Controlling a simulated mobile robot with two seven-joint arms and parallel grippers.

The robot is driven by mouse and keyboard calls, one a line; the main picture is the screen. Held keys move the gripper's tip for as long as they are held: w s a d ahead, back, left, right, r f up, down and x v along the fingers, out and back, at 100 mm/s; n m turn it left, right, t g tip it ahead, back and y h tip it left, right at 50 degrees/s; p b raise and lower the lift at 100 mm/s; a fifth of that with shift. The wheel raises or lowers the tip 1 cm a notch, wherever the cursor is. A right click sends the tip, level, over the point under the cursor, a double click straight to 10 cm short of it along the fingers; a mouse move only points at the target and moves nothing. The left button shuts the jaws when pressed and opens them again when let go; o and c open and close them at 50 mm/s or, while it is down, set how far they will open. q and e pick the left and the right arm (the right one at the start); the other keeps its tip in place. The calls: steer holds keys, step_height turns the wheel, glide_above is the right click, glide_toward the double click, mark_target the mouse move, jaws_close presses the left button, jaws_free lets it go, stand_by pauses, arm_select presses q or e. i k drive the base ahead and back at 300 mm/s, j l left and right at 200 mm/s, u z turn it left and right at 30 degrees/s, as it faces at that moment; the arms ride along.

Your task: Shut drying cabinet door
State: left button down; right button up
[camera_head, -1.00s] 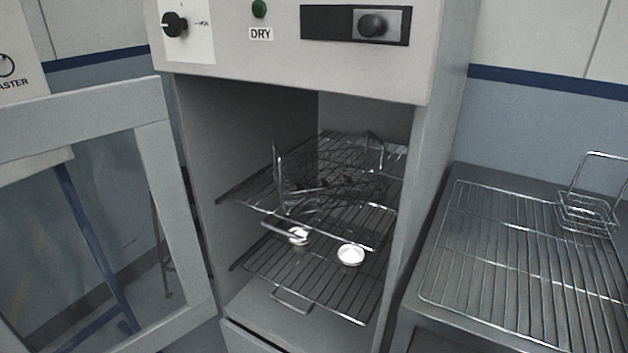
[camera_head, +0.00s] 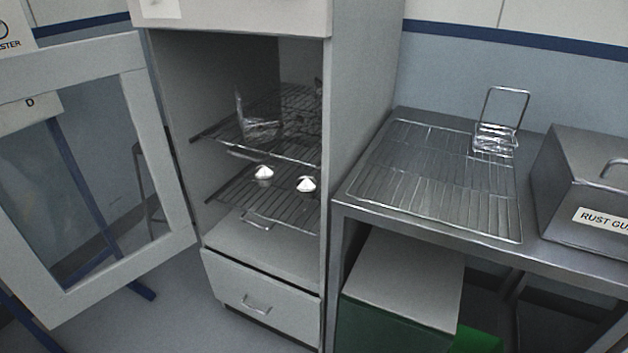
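The drying cabinet (camera_head: 362,80) stands in the middle with its front open. Its door (camera_head: 165,160), a grey frame around a clear window, is swung wide open to the left. Inside, a wire basket (camera_head: 258,125) sits on the upper wire rack (camera_head: 295,150). Two small shiny metal parts (camera_head: 305,184) show at the level of the lower wire rack (camera_head: 240,198). Neither of my grippers is in view.
To the right, a metal table (camera_head: 345,210) holds a wire rack (camera_head: 440,205), a small wire basket (camera_head: 495,140) and a grey lidded box (camera_head: 570,160) labelled "RUST GU…". A closed drawer (camera_head: 270,300) is below the cabinet opening. Floor (camera_head: 190,315) shows in front, below the door.

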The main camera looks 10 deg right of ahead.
mark_target(26, 75)
steer(key=k+l, duration=0.15)
steer(key=k, duration=0.15)
steer(key=i+j, duration=0.15)
steer(key=j, duration=0.25)
steer(key=i+j+z, duration=0.1)
steer(key=j, duration=0.25)
steer(key=i+j, duration=0.15)
steer(key=j, duration=0.25)
steer(key=i+j+z, duration=0.1)
steer(key=j, duration=0.3)
steer(key=i+j, duration=0.1)
steer(key=j, duration=0.3)
steer(key=z, duration=0.05)
